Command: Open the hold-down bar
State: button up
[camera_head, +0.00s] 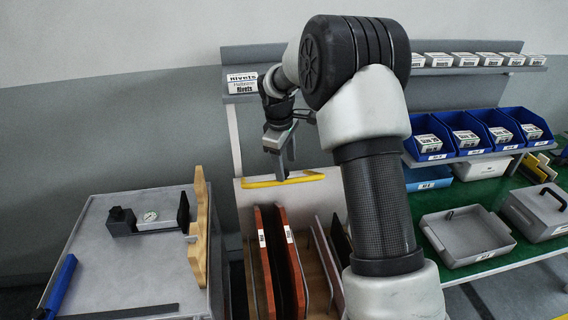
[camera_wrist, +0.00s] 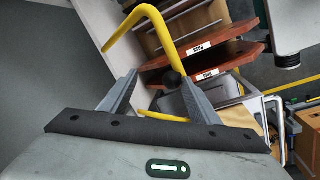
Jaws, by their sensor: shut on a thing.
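The yellow hold-down bar (camera_head: 262,184) lies across the top of a rack of upright boards in the head view. In the wrist view the bar (camera_wrist: 122,28) is a bent yellow tube that runs past my fingertips, with a dark round knob (camera_wrist: 172,78) between them. My gripper (camera_head: 282,177) points down at the middle of the bar. In the wrist view my gripper (camera_wrist: 161,77) has its two grey fingers on either side of the knob and is shut on the bar at that place. The exact contact is partly hidden.
Reddish-brown boards (camera_head: 284,262) with white labels stand in the rack below. A grey table (camera_head: 130,265) with a gauge and a wooden piece (camera_head: 199,240) is at left. Shelves with blue bins (camera_head: 430,137) and grey boxes (camera_head: 466,236) are at right.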

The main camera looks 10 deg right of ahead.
jog(key=shift+w+a, duration=0.3)
jog(key=shift+a, duration=0.1)
jog(key=s+a+r, duration=0.1)
jog(key=s+r, duration=0.2)
jog(key=r, duration=1.4)
jog(key=shift+s+a, duration=0.15)
jog(key=shift+a, duration=0.05)
jog(key=shift+c, duration=0.5)
